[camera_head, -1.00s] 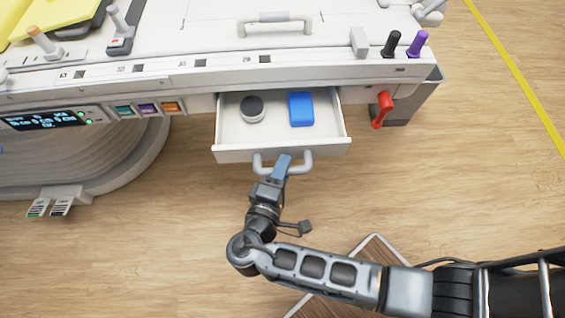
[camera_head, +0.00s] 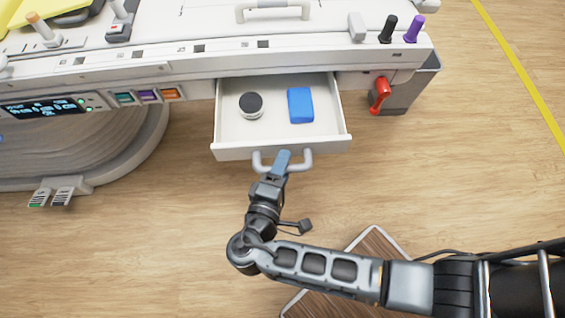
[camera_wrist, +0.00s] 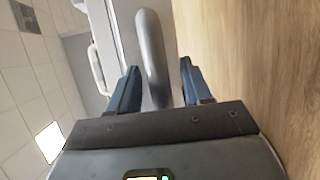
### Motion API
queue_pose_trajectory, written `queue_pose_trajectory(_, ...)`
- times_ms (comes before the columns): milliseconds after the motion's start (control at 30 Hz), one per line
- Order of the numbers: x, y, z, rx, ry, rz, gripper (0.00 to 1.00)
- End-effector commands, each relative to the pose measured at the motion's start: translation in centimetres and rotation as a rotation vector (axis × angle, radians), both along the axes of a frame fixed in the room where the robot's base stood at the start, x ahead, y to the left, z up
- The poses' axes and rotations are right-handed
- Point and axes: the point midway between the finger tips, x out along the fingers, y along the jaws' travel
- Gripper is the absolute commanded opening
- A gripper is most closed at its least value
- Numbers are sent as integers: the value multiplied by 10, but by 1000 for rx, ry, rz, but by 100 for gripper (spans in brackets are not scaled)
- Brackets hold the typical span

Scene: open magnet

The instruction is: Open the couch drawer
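The couch drawer (camera_head: 229,153) is white and stands pulled out from the couch's front side, its inside well in view. A grey loop handle (camera_head: 307,160) sits on its front; it also shows in the wrist view (camera_wrist: 151,50). My gripper (camera_head: 281,162) is at the handle. In the wrist view its blue fingers (camera_wrist: 159,68) stand apart on either side of the handle bar, with a narrow gap showing. Contact with the bar is hard to tell. A dark-topped round jar (camera_head: 251,104) and a blue box (camera_head: 300,105) lie in the drawer.
The couch (camera_head: 330,62) lies along the back, with a red lever (camera_head: 379,94) right of the drawer and a display panel (camera_head: 42,108) at left. A wooden-topped board (camera_head: 345,270) is under my arm.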

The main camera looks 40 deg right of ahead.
Motion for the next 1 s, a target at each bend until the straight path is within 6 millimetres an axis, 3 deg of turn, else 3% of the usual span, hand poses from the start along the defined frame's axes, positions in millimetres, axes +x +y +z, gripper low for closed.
queue_pose_trajectory(267,-2,4,1,1,-1,2,48)
queue_pose_trajectory(700,-34,58,11,1,-1,2,48)
queue_pose_trajectory(1000,-40,66,14,0,0,0,48)
